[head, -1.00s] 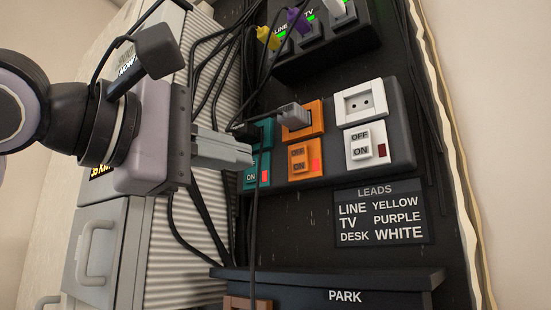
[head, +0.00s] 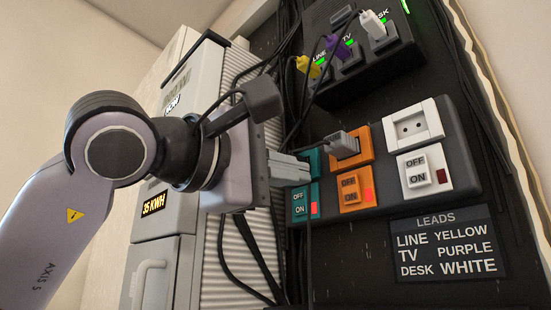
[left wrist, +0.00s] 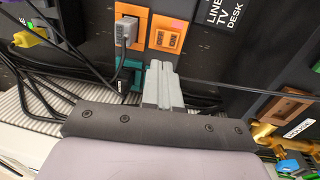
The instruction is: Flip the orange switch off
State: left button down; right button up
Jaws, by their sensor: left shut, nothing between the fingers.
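The orange switch (head: 349,189) is on the dark panel block, with OFF above ON on its rocker and a bright red lamp beside it. It also shows in the left wrist view (left wrist: 167,38). My left gripper (head: 308,172) is shut and empty. Its tips are left of the orange switch in the head view, in front of the teal unit, and partly hide it. In the left wrist view the fingertips (left wrist: 161,66) sit just below the orange switch plate; I cannot tell whether they touch anything. My right gripper is not in view.
The teal switch (head: 300,205) and white switch (head: 417,173) flank the orange one. A grey plug (head: 343,144) sits in the orange socket above. Black cables hang near my gripper. Yellow (head: 308,67), purple (head: 338,47) and white (head: 373,25) plugs are above. A leads sign (head: 446,245) is below.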

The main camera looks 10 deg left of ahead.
aim_at(347, 183)
pick_arm(q)
jog(key=p+x, duration=0.2)
jog(key=x, duration=0.6)
jog(key=shift+r+p, duration=0.2)
jog(key=shift+p, duration=0.2)
jog(key=shift+w+d, duration=0.35)
jog(key=shift+w, duration=0.15)
jog(key=shift+f, duration=0.1)
jog(key=shift+s, duration=0.1)
